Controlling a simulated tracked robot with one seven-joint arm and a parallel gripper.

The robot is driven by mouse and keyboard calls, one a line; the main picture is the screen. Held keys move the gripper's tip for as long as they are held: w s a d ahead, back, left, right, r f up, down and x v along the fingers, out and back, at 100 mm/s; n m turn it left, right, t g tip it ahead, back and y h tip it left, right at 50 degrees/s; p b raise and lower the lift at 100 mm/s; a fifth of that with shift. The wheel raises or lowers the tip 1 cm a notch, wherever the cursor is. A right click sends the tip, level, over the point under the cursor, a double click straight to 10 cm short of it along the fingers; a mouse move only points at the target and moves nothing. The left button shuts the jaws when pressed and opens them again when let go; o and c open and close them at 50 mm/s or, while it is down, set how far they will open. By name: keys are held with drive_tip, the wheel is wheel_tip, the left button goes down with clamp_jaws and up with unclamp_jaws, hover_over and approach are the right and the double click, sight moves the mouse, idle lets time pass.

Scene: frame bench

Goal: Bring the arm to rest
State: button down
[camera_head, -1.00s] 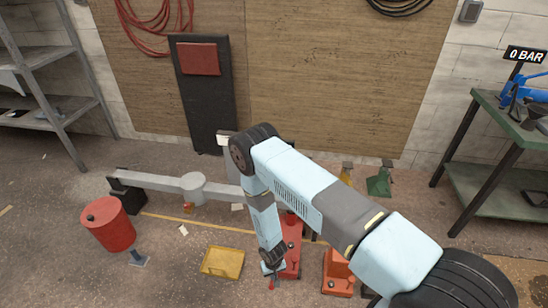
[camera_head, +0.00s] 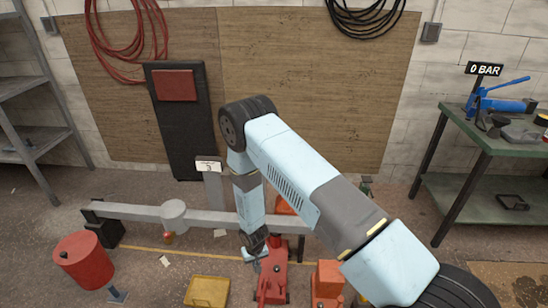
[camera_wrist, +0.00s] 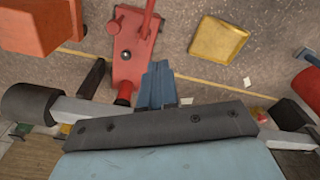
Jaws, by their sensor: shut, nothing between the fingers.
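My gripper (camera_head: 256,252) hangs at the end of my pale blue arm, which is raised and bent at the elbow with its forearm pointing down. The fingers are shut and empty. In the head view the gripper overlaps the upper end of a red jack-like tool (camera_head: 272,278); I cannot tell whether they touch.
A grey beam (camera_head: 135,211) runs behind my forearm. A red drum (camera_head: 84,262), yellow tray (camera_head: 207,291) and orange block (camera_head: 328,280) are on the floor. A green bench (camera_head: 490,135) stands right with a blue pump (camera_head: 505,103). Floor between bench and beam looks fairly open.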

drive_tip(key=w+d+r, duration=0.1)
drive_tip(key=w+r, duration=0.2)
drive_tip(key=r, duration=0.5)
drive_tip(key=w+d+r+m+t, duration=0.1)
drive_tip(key=w+d+r, duration=0.15)
drive_tip(key=r, duration=0.65)
drive_tip(key=w+d+r, duration=0.1)
drive_tip(key=w+r, duration=0.3)
drive_tip(key=r, duration=0.4)
drive_tip(key=s+d+r+m+t, duration=0.1)
drive_tip(key=d+r, duration=0.4)
drive_tip(key=r, duration=0.6)
drive_tip(key=d+r, duration=0.5)
drive_tip(key=r, duration=0.6)
drive_tip(key=s+d+r+m+t, duration=0.1)
drive_tip(key=s+d+r, duration=0.45)
drive_tip(key=r, duration=0.25)
drive_tip(key=s+d+r+t, duration=0.1)
drive_tip(key=s+d+r, duration=0.45)
drive_tip(key=r, duration=0.35)
drive_tip(key=s+d+r, duration=0.2)
drive_tip(key=s+r, duration=0.1)
drive_tip(key=s, duration=0.6)
drive_tip(key=s+d+r+m, duration=0.1)
drive_tip(key=s+d+r, duration=0.2)
drive_tip(key=s, duration=0.5)
drive_tip(key=shift+s+d+r+t, duration=0.2)
drive_tip(key=shift+s+d+t, duration=0.1)
drive_tip(key=shift+s+t, duration=0.1)
